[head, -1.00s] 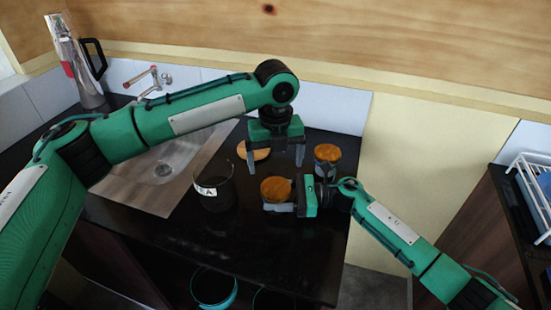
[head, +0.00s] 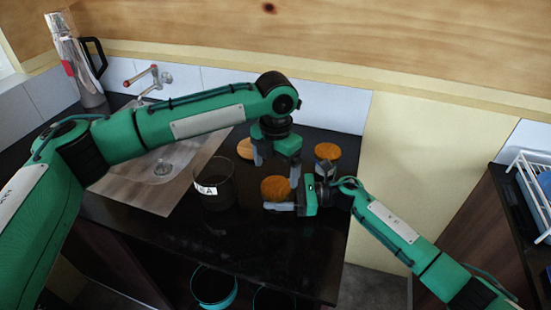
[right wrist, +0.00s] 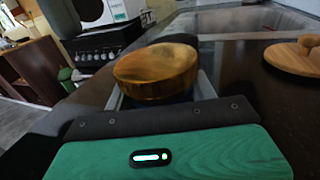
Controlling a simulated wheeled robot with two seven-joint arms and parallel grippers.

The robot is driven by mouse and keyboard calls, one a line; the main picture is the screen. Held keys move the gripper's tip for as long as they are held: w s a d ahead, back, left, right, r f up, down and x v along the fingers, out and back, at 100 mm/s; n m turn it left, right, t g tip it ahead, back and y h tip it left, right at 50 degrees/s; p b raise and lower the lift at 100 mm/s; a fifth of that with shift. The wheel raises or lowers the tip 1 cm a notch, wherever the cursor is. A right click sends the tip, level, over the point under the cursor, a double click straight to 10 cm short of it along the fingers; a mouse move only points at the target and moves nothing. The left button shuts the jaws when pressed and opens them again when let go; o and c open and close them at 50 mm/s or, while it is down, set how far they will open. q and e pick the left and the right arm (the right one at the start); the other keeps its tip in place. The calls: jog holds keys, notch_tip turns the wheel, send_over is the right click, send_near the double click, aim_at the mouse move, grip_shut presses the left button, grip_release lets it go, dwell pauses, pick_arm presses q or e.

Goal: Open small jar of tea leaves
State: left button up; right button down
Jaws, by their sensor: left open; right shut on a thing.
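A small jar with a round wooden lid (head: 275,188) stands on the black counter; its lid is on and fills the middle of the right wrist view (right wrist: 157,72). My right gripper (head: 279,207) is shut on this jar from the right, below the lid; the jar's body is mostly hidden. My left gripper (head: 277,174) is open and points down just above and behind the lid, its fingers apart; I cannot tell whether they touch it.
A larger dark glass jar with a white label (head: 206,190) stands open to the left. A loose wooden lid (head: 245,149) lies behind it, near the sink (head: 165,168). Another wooden-lidded jar (head: 327,152) stands behind my right gripper. The front counter (head: 250,255) is clear.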

aim_at(276, 186)
pick_arm(q)
jog(key=shift+f, duration=2.7)
